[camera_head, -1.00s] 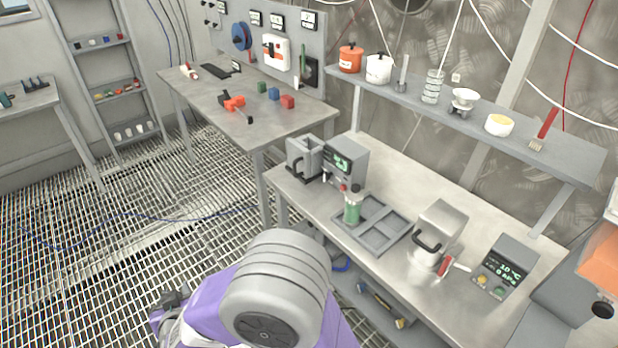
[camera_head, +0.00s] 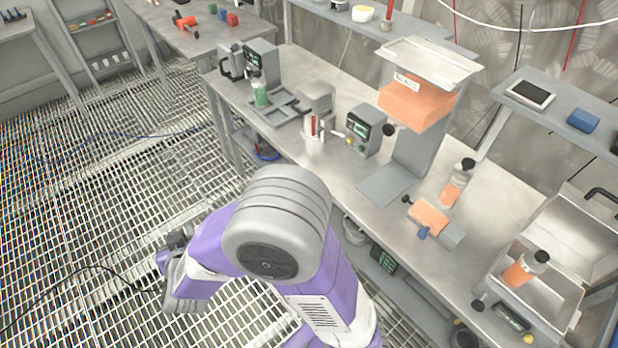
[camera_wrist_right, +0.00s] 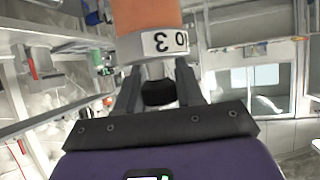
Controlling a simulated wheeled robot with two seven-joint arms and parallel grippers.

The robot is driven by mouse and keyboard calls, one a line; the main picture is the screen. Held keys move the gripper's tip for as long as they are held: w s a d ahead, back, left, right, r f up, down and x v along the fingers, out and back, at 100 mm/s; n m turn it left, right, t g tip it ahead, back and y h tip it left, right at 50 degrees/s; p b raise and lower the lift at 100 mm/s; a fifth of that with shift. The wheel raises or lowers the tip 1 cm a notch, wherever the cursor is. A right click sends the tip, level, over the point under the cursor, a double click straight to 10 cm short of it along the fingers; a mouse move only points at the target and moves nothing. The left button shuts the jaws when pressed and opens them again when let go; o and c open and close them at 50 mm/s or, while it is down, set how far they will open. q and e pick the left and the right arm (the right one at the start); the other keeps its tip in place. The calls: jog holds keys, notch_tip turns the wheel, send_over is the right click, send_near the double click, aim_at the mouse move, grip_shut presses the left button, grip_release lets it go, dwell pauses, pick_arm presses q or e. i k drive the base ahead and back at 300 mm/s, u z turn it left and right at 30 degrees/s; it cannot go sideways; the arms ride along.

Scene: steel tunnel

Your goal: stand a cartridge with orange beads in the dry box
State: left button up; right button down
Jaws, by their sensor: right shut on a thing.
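My right gripper (camera_wrist_right: 158,92) is shut on the black knob of a cartridge with orange beads (camera_wrist_right: 146,15), which has a white band with a number. In the head view my purple right arm is folded low in front of the bench; its fingers and the held cartridge cannot be made out there. An open metal box, which looks like the dry box (camera_head: 568,297), is at the lower right with its lid raised. An orange cartridge with a black cap (camera_head: 517,272) stands in it. Another orange cartridge (camera_head: 451,193) stands on the bench. My left gripper is not in view.
An orange hopper (camera_head: 415,105) stands on a grey post over the bench (camera_head: 330,170). A small device with an orange top (camera_head: 430,216) is near the bench's front edge. A green cartridge (camera_head: 260,92) stands in a grey tray (camera_head: 275,117).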

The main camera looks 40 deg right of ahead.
aim_at(536, 303)
jog(key=k, duration=0.7)
jog(key=z, duration=3.15)
jog(key=i, duration=0.5)
